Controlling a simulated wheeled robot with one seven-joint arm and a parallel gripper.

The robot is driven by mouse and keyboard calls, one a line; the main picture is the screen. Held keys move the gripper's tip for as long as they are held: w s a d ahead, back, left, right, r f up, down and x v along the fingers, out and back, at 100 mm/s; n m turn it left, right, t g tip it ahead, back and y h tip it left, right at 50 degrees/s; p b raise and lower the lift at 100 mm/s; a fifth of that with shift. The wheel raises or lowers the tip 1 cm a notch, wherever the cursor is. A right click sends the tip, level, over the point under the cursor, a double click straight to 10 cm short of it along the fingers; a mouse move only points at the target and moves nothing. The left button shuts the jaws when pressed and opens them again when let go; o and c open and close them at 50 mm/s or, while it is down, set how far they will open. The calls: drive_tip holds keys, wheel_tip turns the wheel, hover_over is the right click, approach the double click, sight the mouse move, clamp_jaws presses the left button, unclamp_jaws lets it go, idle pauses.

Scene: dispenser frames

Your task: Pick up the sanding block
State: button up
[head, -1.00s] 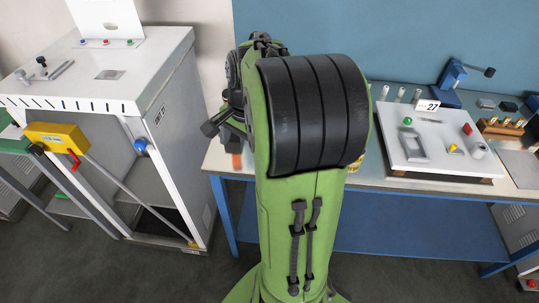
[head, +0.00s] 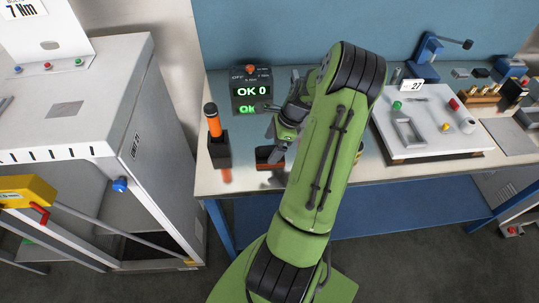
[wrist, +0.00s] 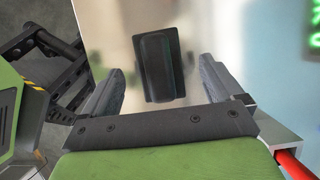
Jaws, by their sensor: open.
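The sanding block (head: 268,155) is a small dark block with a reddish-brown lower part in the head view. It lies on the bench top near the front edge, partly hidden by my arm. In the wrist view the block (wrist: 160,62) is a dark rectangle with a raised grip along it, lying between my two fingers in the picture. My gripper (wrist: 162,76) is open and empty, with a finger to each side of the block and a visible gap on both sides. In the head view my gripper (head: 278,138) is over the bench beside the block; its height above it is hard to tell.
An orange-handled tool (head: 212,120) stands in a black holder (head: 217,152) left of the block. A display box (head: 251,92) with green text stands behind. A white board with fittings (head: 425,148) lies to the right. A grey cabinet (head: 150,130) stands at left.

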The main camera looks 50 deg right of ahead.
sight(270, 148)
drive_tip(key=x, duration=0.4)
drive_tip(key=shift+a+r, duration=0.1)
drive_tip(key=c, duration=1.2)
wheel_tip(270, 148, up, 10)
drive_tip(key=shift+p, duration=0.6)
